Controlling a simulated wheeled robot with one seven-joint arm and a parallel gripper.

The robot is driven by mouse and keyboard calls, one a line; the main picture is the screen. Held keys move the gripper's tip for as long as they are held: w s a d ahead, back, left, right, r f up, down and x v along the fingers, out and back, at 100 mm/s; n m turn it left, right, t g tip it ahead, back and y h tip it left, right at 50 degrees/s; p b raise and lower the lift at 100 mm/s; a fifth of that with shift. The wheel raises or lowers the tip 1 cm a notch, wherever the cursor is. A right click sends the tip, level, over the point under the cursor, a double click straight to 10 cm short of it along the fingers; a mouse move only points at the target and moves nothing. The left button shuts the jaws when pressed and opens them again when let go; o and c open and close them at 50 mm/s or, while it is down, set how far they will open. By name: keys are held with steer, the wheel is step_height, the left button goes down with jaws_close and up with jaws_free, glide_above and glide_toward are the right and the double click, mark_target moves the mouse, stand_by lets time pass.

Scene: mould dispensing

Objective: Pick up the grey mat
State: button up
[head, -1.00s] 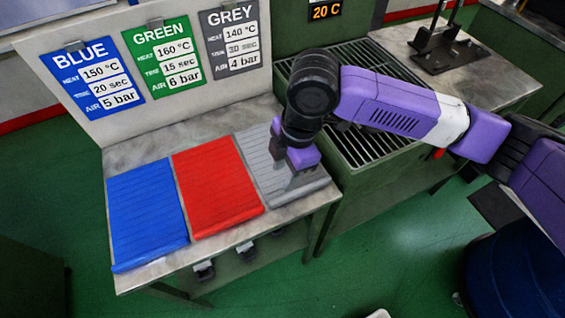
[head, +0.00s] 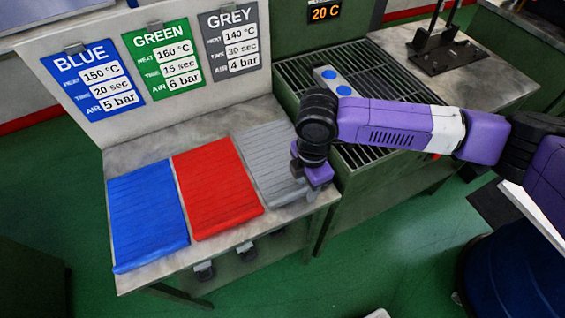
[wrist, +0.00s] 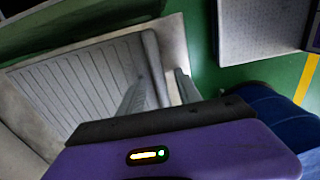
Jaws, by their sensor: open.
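The grey mat (head: 262,160) lies flat and ribbed at the right end of the light table, beside the red mat (head: 215,188). The blue mat (head: 147,215) lies further left. My gripper (head: 306,184) is at the grey mat's right edge, near its front corner; the hand hides that corner in the head view. In the wrist view the grey mat (wrist: 80,85) fills the left side, and my open gripper's fingers (wrist: 160,88) show on either side of its raised edge. Contact cannot be told.
The upright board (head: 150,60) behind the mats carries blue, green and grey setting cards. A slatted green station (head: 290,72) stands to the right, with a grey block with two blue buttons (head: 336,80) on it. The table's front edge is close.

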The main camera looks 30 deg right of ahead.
jaws_close()
steer(key=shift+r, duration=0.1)
stand_by(0.3)
